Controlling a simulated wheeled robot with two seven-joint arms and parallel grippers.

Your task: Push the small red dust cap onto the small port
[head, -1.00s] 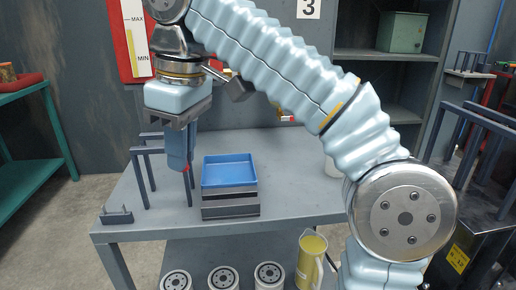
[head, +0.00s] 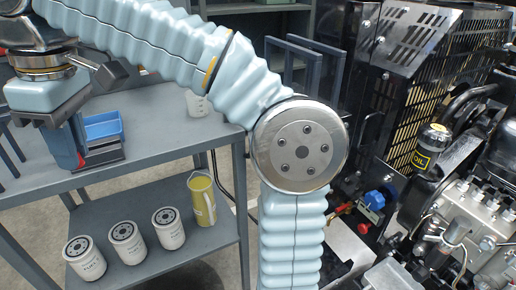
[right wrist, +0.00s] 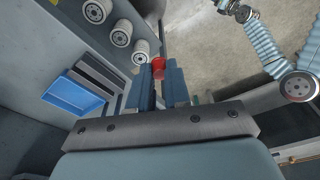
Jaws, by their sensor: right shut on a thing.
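My right gripper (head: 76,160) hangs at the left of the head view, beside the blue tray. It is shut on the small red dust cap (head: 81,161), of which only a speck shows there. In the right wrist view the two blue fingers (right wrist: 163,85) hold the red cap (right wrist: 158,63) at their tips. The engine (head: 465,215) stands at the right of the head view, apart from the gripper. I cannot pick out the small port on it. My left gripper is not in view.
The blue tray (head: 104,127) sits on the grey table (head: 172,140). Several white filters (head: 127,240) and a yellow jug (head: 202,198) stand on the lower shelf. Floor shows between table and engine.

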